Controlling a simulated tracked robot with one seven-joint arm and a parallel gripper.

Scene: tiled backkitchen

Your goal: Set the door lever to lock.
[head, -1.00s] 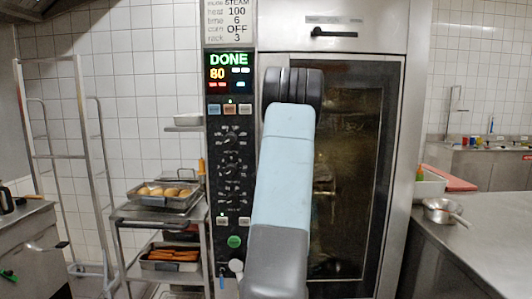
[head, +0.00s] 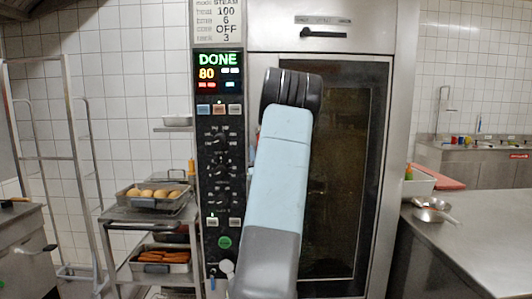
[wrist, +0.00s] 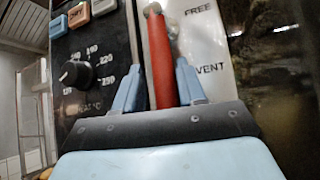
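The door lever (wrist: 161,62) is a red upright bar in the wrist view, in front of a pale plate (wrist: 205,50) with the words FREE and VENT at its right. My gripper (wrist: 158,85) has its two blue fingers on either side of the lever. A narrow gap shows at the left finger; the right finger is close to the lever, and I cannot tell if it touches. The lever's lower end is hidden behind my gripper. In the head view my arm covers the lever area and the fingers. The oven door (head: 345,215) looks closed.
The control panel (head: 218,150) reads DONE and 80; its knob (wrist: 76,73) is left of my gripper. A trolley (head: 150,213) with food trays stands at left. A steel counter (head: 465,245) with a pan (head: 430,212) is at right. A black handle (head: 322,33) is above the door.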

